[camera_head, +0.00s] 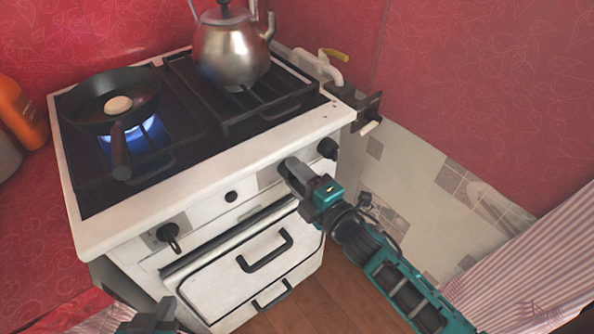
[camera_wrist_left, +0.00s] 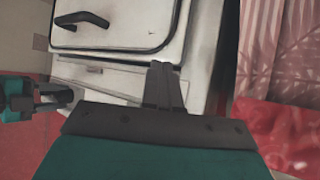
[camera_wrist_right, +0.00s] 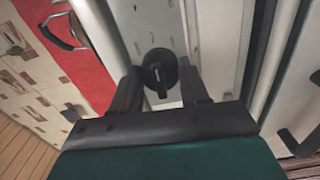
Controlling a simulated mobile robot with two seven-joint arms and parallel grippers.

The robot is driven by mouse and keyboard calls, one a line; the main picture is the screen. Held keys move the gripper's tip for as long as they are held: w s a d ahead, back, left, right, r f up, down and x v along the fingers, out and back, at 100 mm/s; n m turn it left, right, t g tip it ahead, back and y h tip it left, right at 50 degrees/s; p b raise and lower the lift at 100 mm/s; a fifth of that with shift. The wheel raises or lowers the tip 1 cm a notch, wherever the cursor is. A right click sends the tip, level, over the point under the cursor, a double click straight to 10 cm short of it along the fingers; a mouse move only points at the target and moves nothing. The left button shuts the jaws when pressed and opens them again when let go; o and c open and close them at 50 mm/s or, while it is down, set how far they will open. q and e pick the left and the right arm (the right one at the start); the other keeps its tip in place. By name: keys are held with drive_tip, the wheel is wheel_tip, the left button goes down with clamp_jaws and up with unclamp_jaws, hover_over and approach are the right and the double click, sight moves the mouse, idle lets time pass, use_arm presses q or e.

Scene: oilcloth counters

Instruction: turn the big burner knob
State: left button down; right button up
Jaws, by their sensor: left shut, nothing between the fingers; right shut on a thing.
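A white stove carries dark knobs on its front panel. One black knob (camera_wrist_right: 158,75) with a raised grip bar sits between the fingers of my right gripper (camera_wrist_right: 160,85) in the right wrist view. In the head view my right gripper (camera_head: 286,168) reaches the front panel and hides this knob. Other knobs show at the left (camera_head: 169,237), middle (camera_head: 231,196) and right corner (camera_head: 327,148). My left gripper (camera_wrist_left: 165,72) is shut and empty in front of the stove's lower front; its arm shows at the head view's bottom edge.
A frying pan (camera_head: 88,108) with something pale in it sits over a blue flame (camera_head: 138,135). A steel kettle (camera_head: 232,52) stands on the right grate. Oven and drawer handles (camera_head: 265,250) project from the front. An orange bottle (camera_head: 22,113) is at left.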

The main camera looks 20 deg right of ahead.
drive_tip(key=m+p, duration=0.1)
drive_tip(key=m, duration=0.2)
drive_tip(key=shift+r, duration=0.15)
drive_tip(key=shift+m+p, duration=0.65)
drive_tip(key=shift+m, duration=0.25)
drive_tip(key=m+p, duration=0.1)
drive_tip(key=m, duration=0.1)
drive_tip(key=shift+m, duration=0.3)
use_arm(q)
drive_tip(key=shift+s+a+r+y+p, duration=0.2)
drive_tip(key=shift+s+a+r, duration=0.15)
drive_tip(key=shift+a, duration=0.2)
drive_tip(key=shift+s+a+r+y+p, duration=0.1)
drive_tip(key=shift+s+a+r+p, duration=0.1)
drive_tip(key=shift+a+r, duration=0.25)
use_arm(e)
drive_tip(key=shift+m, duration=0.5)
drive_tip(key=o, duration=1.1)
drive_tip(key=shift+c, duration=0.2)
use_arm(q)
drive_tip(key=shift+d, duration=0.1)
drive_tip(key=shift+s, duration=0.1)
